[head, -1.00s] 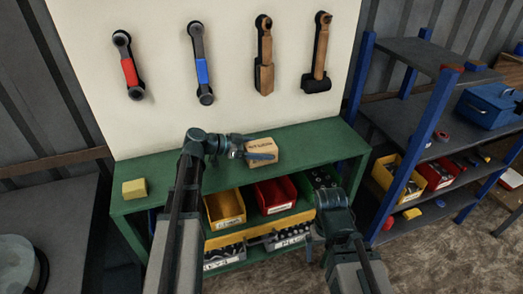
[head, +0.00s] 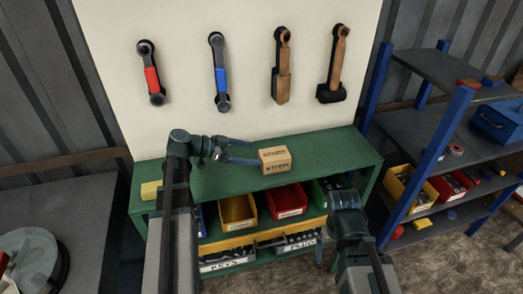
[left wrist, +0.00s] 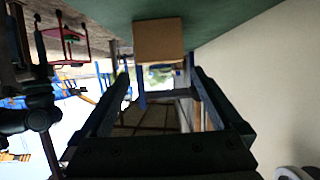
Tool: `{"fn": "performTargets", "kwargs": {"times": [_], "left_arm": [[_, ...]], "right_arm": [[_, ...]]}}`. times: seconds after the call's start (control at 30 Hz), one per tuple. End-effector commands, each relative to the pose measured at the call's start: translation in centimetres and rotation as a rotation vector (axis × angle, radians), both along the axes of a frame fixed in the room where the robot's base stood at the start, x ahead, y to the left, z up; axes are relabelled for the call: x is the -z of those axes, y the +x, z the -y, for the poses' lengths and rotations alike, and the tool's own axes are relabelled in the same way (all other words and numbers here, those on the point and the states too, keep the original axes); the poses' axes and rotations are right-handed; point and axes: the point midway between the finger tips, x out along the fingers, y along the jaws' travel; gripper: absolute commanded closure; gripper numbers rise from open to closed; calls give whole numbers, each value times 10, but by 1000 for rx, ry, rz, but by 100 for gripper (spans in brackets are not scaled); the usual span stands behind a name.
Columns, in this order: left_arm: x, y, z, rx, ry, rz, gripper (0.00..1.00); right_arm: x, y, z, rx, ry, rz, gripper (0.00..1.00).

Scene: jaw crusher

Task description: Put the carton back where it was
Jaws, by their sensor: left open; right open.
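The carton (head: 275,161) is a small brown box with dark print, upright on the green bench top (head: 215,182). It also shows in the left wrist view (left wrist: 158,41), as a plain brown face just beyond the fingertips. My left gripper (head: 254,153) is open and empty, just left of the carton, its fingers pointing at it. In the left wrist view its two fingers (left wrist: 159,82) are spread wide with nothing between them. My right gripper (head: 322,243) is low in front of the bench, away from the carton, and holds nothing that I can see.
A yellow block (head: 150,190) lies at the bench's left end. Bins, including a yellow one (head: 237,211) and a red one (head: 287,201), stand on the shelf below. Tools hang on the white board behind. A blue-framed rack (head: 437,150) stands to the right. The bench top right of the carton is clear.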

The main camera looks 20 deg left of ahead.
Motion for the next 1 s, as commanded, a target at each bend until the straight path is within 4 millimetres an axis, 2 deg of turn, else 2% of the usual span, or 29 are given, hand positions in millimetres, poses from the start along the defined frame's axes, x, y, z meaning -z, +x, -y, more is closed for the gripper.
{"fn": "performTargets", "kwargs": {"times": [0.2, 0.63, 0.77, 1.0], "left_arm": [[-8, -10, -14, 0, -1, -1, 0], [-6, -10, -15, 0, 0, 0, 0], [-1, -5, -7, 1, 0, 0, 0], [17, 17, 26, 3, 1, -1, 0]], "right_arm": [[-8, 0, 0, 0, 0, 0, 3], [-7, 0, 0, 0, 0, 0, 3], [-1, 0, 0, 0, 0, 0, 3], [17, 0, 0, 0, 0, 0, 3]]}}
